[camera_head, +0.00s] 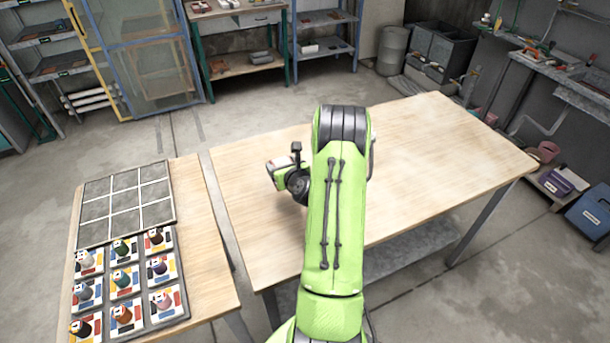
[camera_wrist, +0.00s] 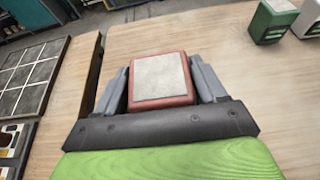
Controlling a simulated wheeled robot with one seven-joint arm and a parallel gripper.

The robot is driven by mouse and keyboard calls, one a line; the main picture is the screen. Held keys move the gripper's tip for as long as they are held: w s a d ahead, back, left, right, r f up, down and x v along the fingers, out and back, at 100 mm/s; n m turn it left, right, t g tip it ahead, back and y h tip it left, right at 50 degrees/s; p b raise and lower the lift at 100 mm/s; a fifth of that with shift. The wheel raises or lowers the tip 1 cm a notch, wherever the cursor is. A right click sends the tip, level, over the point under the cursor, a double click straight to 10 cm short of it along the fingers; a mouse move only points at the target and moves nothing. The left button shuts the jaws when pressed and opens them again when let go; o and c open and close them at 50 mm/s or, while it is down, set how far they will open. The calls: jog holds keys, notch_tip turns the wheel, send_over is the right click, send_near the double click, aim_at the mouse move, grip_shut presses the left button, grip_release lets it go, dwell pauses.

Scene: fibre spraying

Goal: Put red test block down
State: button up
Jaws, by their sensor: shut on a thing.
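The red test block (camera_wrist: 162,100) shows in the wrist view, with a pale grey top face and red sides. My gripper (camera_wrist: 162,84) is shut on it, one grey finger on its left side and one on its right. The block is over the wooden table (camera_wrist: 125,43); I cannot tell whether its underside touches the wood. In the head view my green arm reaches over the large table (camera_head: 440,160) and hides the block and the fingers.
A green block (camera_wrist: 272,20) and a pale block (camera_wrist: 308,18) stand at the wrist view's upper right. On the left side table (camera_head: 205,240) lie a dark grid panel (camera_head: 125,203) and a tray (camera_head: 183,290) of several bottles and cards. The large table's right part is clear.

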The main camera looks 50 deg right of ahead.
jog(key=f, duration=0.2)
jog(key=f+b, duration=0.1)
jog(key=f, duration=0.4)
jog(key=shift+w+d+f, duration=0.15)
jog(key=shift+w+f, duration=0.1)
jog(key=shift+f, duration=0.05)
